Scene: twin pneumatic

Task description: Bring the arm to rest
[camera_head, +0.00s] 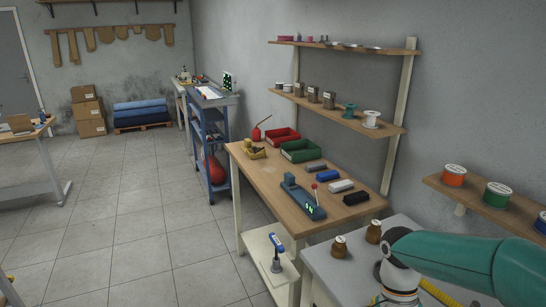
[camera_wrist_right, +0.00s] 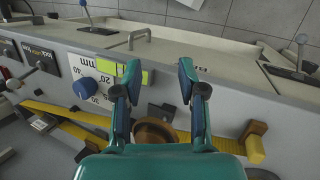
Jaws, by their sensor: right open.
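My right arm (camera_head: 460,258) comes in from the lower right of the head view, a teal link with a dark and pale joint at its end. The right gripper's fingers are not visible there. In the right wrist view my right gripper (camera_wrist_right: 158,82) is open, its two dark teal fingers apart with nothing held between them. Beyond the fingers is a grey panel (camera_wrist_right: 225,112) with a blue knob (camera_wrist_right: 85,88), a white "mm" label and a yellow-green strip. A brown round piece (camera_wrist_right: 155,133) shows between the finger bases; contact cannot be told. My left gripper is in neither view.
A grey-topped bench (camera_head: 335,272) with two brown spools (camera_head: 340,247) lies beside my right arm. Beyond it stands a wooden workbench (camera_head: 262,178) with red and green bins. Wall shelves (camera_head: 445,190) are at right.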

